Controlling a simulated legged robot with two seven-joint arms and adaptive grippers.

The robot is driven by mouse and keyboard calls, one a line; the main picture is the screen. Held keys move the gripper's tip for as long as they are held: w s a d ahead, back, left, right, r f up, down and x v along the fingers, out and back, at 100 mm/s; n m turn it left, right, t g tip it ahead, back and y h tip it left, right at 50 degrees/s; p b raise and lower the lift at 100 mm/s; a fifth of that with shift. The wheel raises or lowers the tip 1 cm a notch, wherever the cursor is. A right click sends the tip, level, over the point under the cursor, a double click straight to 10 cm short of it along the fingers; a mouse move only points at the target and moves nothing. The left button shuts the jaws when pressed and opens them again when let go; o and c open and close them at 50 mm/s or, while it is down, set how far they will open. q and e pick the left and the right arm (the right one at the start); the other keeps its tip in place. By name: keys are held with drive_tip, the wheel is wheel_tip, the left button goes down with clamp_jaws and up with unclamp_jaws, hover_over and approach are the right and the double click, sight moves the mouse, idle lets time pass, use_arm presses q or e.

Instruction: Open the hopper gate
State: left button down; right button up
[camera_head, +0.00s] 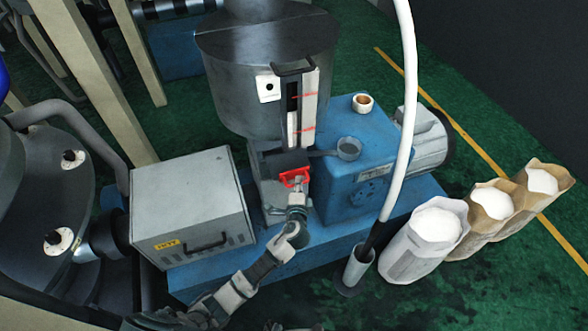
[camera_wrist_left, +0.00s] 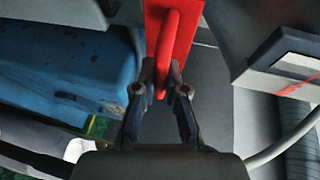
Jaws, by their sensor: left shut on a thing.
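The hopper (camera_head: 268,75) is a grey metal drum above the blue machine, with a vertical level gauge on its front. The red gate handle (camera_head: 293,177) sits just under it, at the hopper's outlet. My left gripper (camera_head: 297,184) is at this handle. In the left wrist view the red gate (camera_wrist_left: 178,25) is a flat plate with a raised bar, and the gripper's fingers (camera_wrist_left: 161,80) are closed around the lower end of that bar. How far the gate plate is pulled out cannot be told. My right gripper is not in view.
A blue machine body (camera_head: 350,190) with a small cup (camera_head: 348,148) stands right of the outlet. A grey box marked HOT (camera_head: 190,205) is to the left. A white hose (camera_head: 404,110) drops into a tube (camera_head: 358,272). Open sacks (camera_head: 425,245) stand at right.

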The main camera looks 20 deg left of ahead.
use_arm(q)
drive_tip(key=shift+s+d+f, duration=0.15)
drive_tip(key=shift+s+f, duration=0.1)
drive_tip(key=shift+s, duration=0.15)
drive_tip(key=c, duration=1.2)
unclamp_jaws()
drive_tip(key=shift+w, duration=0.15)
drive_tip(key=shift+r, duration=0.1)
drive_tip(key=v, duration=1.2)
